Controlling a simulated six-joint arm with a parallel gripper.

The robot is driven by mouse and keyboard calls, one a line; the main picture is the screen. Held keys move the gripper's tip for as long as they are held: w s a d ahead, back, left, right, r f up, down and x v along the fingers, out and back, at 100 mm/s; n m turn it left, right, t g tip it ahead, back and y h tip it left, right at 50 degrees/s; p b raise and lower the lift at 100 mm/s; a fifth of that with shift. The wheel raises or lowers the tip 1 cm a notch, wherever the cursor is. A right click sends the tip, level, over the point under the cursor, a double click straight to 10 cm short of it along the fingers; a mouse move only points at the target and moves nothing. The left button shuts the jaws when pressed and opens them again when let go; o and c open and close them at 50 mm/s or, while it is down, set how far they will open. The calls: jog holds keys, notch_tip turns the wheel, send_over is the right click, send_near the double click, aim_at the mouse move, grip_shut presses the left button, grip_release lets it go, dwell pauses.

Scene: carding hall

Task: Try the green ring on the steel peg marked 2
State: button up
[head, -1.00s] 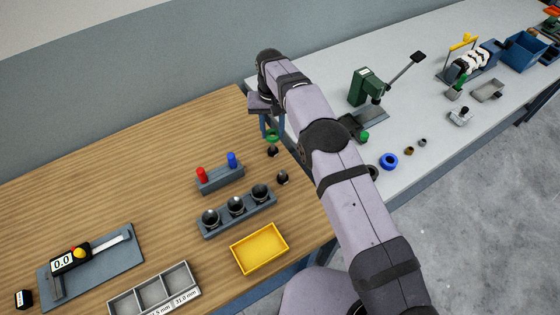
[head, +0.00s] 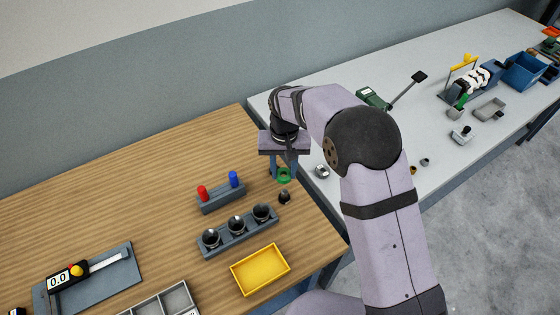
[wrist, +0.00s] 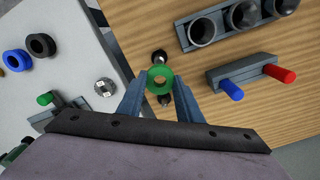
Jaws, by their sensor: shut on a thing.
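My gripper (wrist: 160,82) is shut on the green ring (wrist: 160,79), with one blue finger on each side of it. In the head view the green ring (head: 284,175) is held above the wooden table near its right edge. Two small dark, shiny posts stand close by: one post (wrist: 159,57) shows just beyond the ring in the wrist view, and the other post (wrist: 164,99) is partly covered, between the fingers. The ring looks apart from both, though its height is hard to judge. I cannot read a 2 on either, so I cannot tell which is the steel peg.
A holder (head: 237,236) with three dark cups, a block (head: 222,201) with red and blue pegs and a yellow tray (head: 261,270) stand nearby on the wood. A round silver piece (wrist: 104,87) and dark and blue rings (wrist: 17,60) lie on the white table.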

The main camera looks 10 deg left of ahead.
aim_at(284, 191)
jog(key=shift+s+d, duration=0.25)
jog(key=shift+s, duration=0.2)
jog(key=shift+f, duration=0.15)
jog(key=shift+f+b, duration=1.95)
jog(key=shift+f, duration=0.6)
jog(key=shift+f, duration=0.4)
dwell(0.7)
jog(key=shift+r, duration=0.2)
dwell(0.5)
jog(key=shift+r+p, duration=1.5)
jog(key=shift+r, duration=0.25)
